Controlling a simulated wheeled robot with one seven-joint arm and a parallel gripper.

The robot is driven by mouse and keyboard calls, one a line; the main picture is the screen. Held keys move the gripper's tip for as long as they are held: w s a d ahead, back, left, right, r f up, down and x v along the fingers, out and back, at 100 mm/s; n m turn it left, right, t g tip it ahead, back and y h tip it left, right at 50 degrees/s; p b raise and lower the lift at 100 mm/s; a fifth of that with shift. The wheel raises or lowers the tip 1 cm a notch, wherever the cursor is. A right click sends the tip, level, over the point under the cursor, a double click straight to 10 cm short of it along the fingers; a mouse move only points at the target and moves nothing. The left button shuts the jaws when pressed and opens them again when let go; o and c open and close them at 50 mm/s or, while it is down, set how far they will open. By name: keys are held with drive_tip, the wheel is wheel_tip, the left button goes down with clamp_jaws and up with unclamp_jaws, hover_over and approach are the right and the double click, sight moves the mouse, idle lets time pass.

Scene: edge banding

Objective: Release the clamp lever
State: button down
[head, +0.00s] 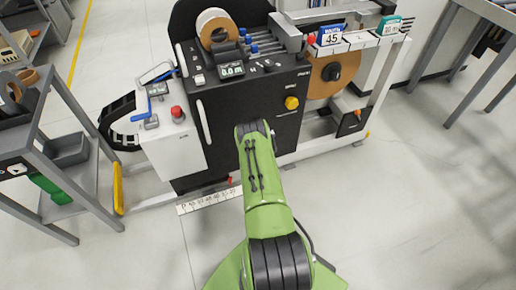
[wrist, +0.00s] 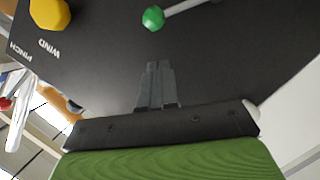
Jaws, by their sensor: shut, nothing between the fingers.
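A lever with a green ball knob (wrist: 153,17) and a thin pale rod shows at the top of the wrist view, on the machine's dark front panel. It appears to be the clamp lever, though no label on it is readable. My gripper (wrist: 157,66) is shut and empty, its fingers pointing at the panel. The fingertips lie below the green knob in the wrist view, with a visible gap between. In the head view, my green arm reaches to the front of the machine (head: 232,130) and hides the gripper and the green lever.
A yellow knob (wrist: 49,13) beside the WIND and PINCH lettering is left of the green lever; it also shows in the head view (head: 291,102). A white box with a red button (head: 177,112) stands left of the machine. A grey cart (head: 30,155) is further left.

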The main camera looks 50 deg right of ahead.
drive_tip(key=p+v, duration=0.1)
drive_tip(key=v, duration=0.5)
drive_tip(key=shift+a, duration=0.15)
